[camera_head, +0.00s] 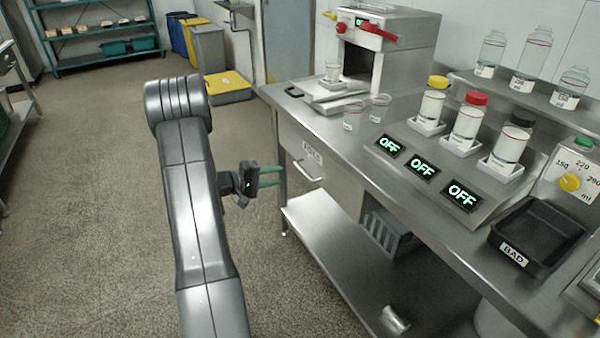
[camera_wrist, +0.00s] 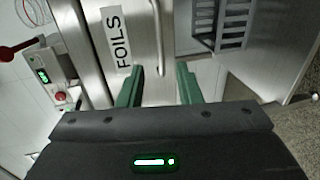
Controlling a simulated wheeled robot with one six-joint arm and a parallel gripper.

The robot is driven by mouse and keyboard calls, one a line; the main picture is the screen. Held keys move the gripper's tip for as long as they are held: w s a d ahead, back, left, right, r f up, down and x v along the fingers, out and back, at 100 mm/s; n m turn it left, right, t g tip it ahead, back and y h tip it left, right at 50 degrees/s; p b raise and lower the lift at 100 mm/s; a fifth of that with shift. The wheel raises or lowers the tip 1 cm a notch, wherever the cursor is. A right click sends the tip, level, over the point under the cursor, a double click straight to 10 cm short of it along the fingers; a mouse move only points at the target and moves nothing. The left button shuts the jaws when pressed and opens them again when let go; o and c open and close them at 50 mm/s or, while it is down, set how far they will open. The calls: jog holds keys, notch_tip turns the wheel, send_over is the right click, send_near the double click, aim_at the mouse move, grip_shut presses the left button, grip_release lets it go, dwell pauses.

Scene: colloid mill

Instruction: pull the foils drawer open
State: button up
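The foils drawer (camera_head: 318,160) is a steel front under the left end of the counter, with a white FOILS label (camera_head: 312,152) and a bar handle (camera_head: 308,176). It looks shut. In the wrist view the label (camera_wrist: 116,36) and the handle (camera_wrist: 158,38) stand ahead of my gripper. My gripper (camera_head: 270,177) is to the left of the handle, apart from it, with green fingers spread and nothing between them. In the wrist view the gripper's fingertips (camera_wrist: 160,70) point at the drawer front, and the handle's end lies in line with the gap between them.
The steel counter (camera_head: 345,145) carries a machine with red handles (camera_head: 395,50), clear cups (camera_head: 353,115), bottles on OFF-marked stands (camera_head: 467,125) and a black BAD tray (camera_head: 540,232). A grey crate (camera_head: 388,232) sits on the lower shelf (camera_head: 325,240). The floor at left is clear.

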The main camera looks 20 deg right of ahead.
jog(key=x, duration=0.9)
jog(key=shift+d, duration=0.15)
grip_shut()
